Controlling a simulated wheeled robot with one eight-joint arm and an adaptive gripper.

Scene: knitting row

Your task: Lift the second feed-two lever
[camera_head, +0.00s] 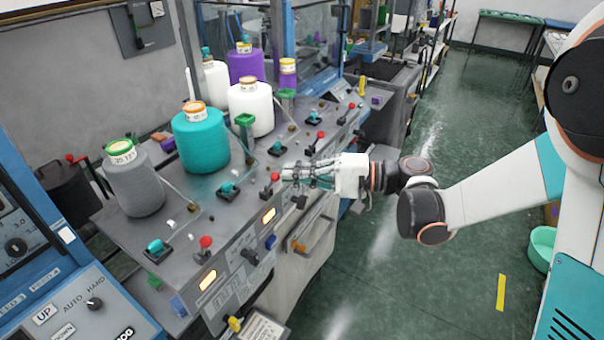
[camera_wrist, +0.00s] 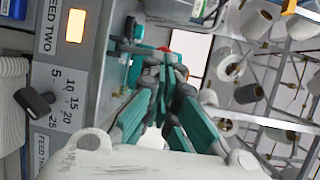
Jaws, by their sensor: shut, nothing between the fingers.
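A FEED TWO label (camera_wrist: 48,28) is beside a lit amber window in the wrist view. In the head view, red-knobbed and teal-knobbed levers stand in rows along the grey machine top. One red-knobbed lever (camera_head: 275,177) is right at my fingertips. A teal-knobbed lever (camera_head: 228,188) stands to its left. My gripper (camera_head: 289,174) is shut and empty, reaching in from the right over the machine's front edge. In the wrist view my gripper (camera_wrist: 170,75) has its teal-padded fingers together, with a red knob (camera_wrist: 164,48) partly hidden behind the tips. I cannot tell whether they touch.
Yarn cones, including a teal one (camera_head: 201,140) and a grey one (camera_head: 134,182), stand behind the levers. More levers line the panel: a red-knobbed one (camera_head: 205,243) nearer and another (camera_head: 320,136) farther. A black dial knob (camera_wrist: 36,102) juts from the front. The green floor is open at right.

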